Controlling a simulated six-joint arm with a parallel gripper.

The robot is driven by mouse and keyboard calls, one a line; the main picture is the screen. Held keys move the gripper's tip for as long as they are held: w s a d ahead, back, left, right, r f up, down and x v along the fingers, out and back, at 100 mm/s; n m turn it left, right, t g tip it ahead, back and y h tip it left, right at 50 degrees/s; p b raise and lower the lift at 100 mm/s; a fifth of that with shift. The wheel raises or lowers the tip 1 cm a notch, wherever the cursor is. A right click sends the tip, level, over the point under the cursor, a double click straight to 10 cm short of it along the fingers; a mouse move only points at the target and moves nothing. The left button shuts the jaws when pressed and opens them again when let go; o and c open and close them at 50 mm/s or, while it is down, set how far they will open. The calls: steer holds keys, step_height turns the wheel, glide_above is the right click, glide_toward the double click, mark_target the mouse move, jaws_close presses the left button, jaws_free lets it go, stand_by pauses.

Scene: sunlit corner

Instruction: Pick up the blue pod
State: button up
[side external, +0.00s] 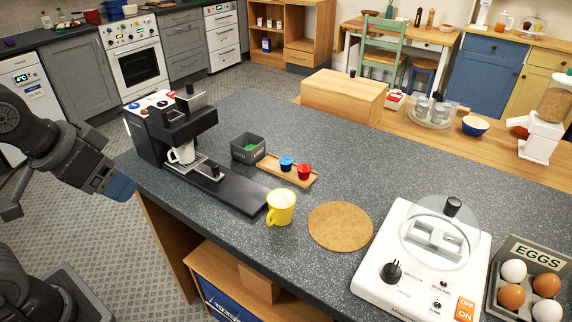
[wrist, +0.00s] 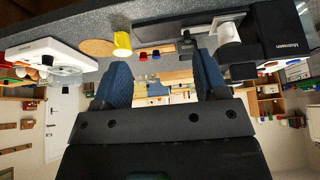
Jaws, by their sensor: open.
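The blue pod (side external: 286,163) sits on a small wooden tray (side external: 268,165) on the dark speckled counter, beside a red pod (side external: 304,171). In the wrist view, which is upside down, the blue pod (wrist: 156,56) is small, between the open fingers and next to the red pod (wrist: 143,57). My gripper (side external: 121,187) is at the left, off the counter's edge and in front of the coffee machine, well away from the pods. In the wrist view my gripper (wrist: 164,80) has its two blue-padded fingers wide apart with nothing held.
A black coffee machine (side external: 181,121) with a white cup (side external: 182,153) stands between my gripper and the tray. A dark box (side external: 246,147) with something green inside, a yellow mug (side external: 281,207) and a cork mat (side external: 340,226) are near the tray. A white appliance (side external: 425,262) stands right.

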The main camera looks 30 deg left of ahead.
steer(key=shift+o, duration=0.2)
steer(key=w+r+m+g+h, duration=0.1)
steer(key=w+r+m, duration=0.35)
steer(key=w, duration=0.45)
steer(key=m+g+h, duration=0.4)
steer(key=m, duration=0.7)
glide_above(285, 160)
steer(key=a, duration=0.1)
steer(key=f, duration=1.7)
steer(key=shift+s+a+f, duration=0.1)
steer(key=shift+a, duration=0.1)
steer(key=shift+y, duration=0.3)
steer(key=shift+a+x, duration=0.15)
steer(key=shift+x, duration=1.15)
steer(key=shift+a+x, duration=0.2)
steer(key=shift+x, duration=1.1)
steer(key=shift+s+f, duration=0.1)
steer(key=shift+f, duration=0.05)
steer(key=shift+c, duration=0.4)
